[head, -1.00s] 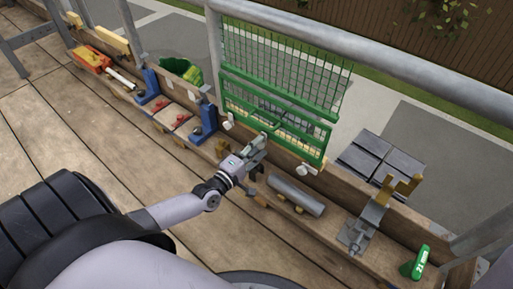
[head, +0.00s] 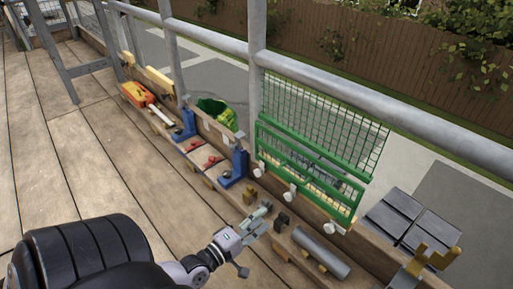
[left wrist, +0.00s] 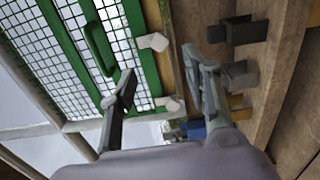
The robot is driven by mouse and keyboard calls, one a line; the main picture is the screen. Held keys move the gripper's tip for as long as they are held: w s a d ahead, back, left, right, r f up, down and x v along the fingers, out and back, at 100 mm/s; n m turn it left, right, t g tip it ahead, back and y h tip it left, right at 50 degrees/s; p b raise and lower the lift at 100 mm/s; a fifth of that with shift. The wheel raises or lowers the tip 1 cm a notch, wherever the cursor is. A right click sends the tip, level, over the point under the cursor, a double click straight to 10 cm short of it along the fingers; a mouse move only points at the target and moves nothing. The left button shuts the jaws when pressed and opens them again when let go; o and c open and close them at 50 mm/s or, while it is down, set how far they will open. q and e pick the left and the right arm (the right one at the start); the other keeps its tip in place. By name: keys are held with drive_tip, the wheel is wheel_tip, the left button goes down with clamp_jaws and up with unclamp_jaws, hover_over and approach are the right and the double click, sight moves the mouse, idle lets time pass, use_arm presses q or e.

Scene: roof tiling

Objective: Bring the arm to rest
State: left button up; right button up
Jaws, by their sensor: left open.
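My left arm comes in from the bottom left of the head view. My left gripper (head: 262,216) is held in front of the wooden ledge, left of the grey cylinder. In the left wrist view its two fingers (left wrist: 165,90) stand apart with nothing between them. The green mesh gate (left wrist: 60,50) fills the left of that view, beside one finger. Dark brackets (left wrist: 240,32) on wood show beyond the other finger. My right gripper is not in view.
The green mesh gate (head: 310,150) hangs at the railing (head: 300,75). A grey cylinder (head: 321,252) lies on the ledge to the right. Blue stands (head: 238,165), a green bucket (head: 213,112) and an orange item (head: 137,95) line the ledge. Dark tiles (head: 411,222) are at the right. The plank floor at left is clear.

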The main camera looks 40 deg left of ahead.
use_arm(q)
drive_tip(key=shift+s, duration=0.45)
